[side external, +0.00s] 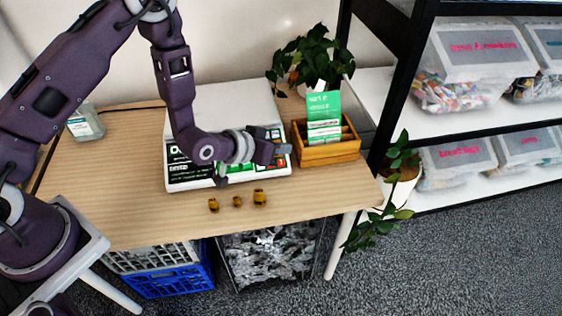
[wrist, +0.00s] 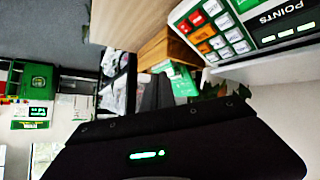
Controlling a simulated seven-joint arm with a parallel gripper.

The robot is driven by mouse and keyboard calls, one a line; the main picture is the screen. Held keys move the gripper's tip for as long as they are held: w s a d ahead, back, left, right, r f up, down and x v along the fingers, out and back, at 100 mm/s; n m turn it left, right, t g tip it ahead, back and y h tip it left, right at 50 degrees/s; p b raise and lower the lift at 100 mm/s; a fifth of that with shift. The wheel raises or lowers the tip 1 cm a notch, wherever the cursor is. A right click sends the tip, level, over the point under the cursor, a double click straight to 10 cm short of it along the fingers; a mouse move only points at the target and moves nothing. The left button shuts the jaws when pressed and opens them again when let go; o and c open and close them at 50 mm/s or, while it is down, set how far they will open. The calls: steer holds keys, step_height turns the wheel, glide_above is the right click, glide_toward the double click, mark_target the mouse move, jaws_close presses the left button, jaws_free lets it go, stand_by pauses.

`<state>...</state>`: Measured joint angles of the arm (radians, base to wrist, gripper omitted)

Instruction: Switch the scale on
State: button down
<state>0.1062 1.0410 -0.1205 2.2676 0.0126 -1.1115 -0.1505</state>
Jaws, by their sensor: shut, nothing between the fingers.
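The scale (side external: 218,101) is white, with a dark and green front panel, and stands on the wooden table in the side external view. My forearm and wrist cover much of its panel. In the wrist view the scale's panel (wrist: 238,48) is at the upper right, with red, orange and white keys and a dark strip beside the word POINTS. My gripper (side external: 284,150) is shut and empty at the right end of the scale's front. In the wrist view its dark fingers (wrist: 157,92) are together, apart from the keys.
A wooden box (side external: 327,154) with green and white cards stands right of the scale. Several small amber items (side external: 237,201) lie in front. A potted plant (side external: 310,60) stands behind, and a clear container (side external: 86,124) is at left. The table's front left is clear.

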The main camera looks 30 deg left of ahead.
glide_above(278, 169)
steer(key=shift+s+d+f, duration=0.1)
steer(key=shift+d+f, duration=0.05)
steer(key=shift+f, duration=1.65)
steer(key=shift+s+d+f, duration=0.1)
steer(key=shift+d+f, duration=0.05)
steer(key=shift+f, duration=1.65)
steer(key=shift+w+a+f, duration=0.1)
steer(key=shift+f, duration=0.3)
steer(key=shift+w+a+f, duration=0.1)
steer(key=shift+f, duration=0.2)
steer(key=shift+s+d+r, duration=0.15)
steer(key=shift+r, duration=0.2)
steer(key=shift+s+d+r, duration=0.1)
steer(key=shift+r, duration=0.25)
steer(key=r, duration=0.1)
steer(key=s+d+r, duration=0.1)
steer(key=r, duration=0.2)
steer(key=shift+s+d+r, duration=0.2)
steer(key=shift+r, duration=0.1)
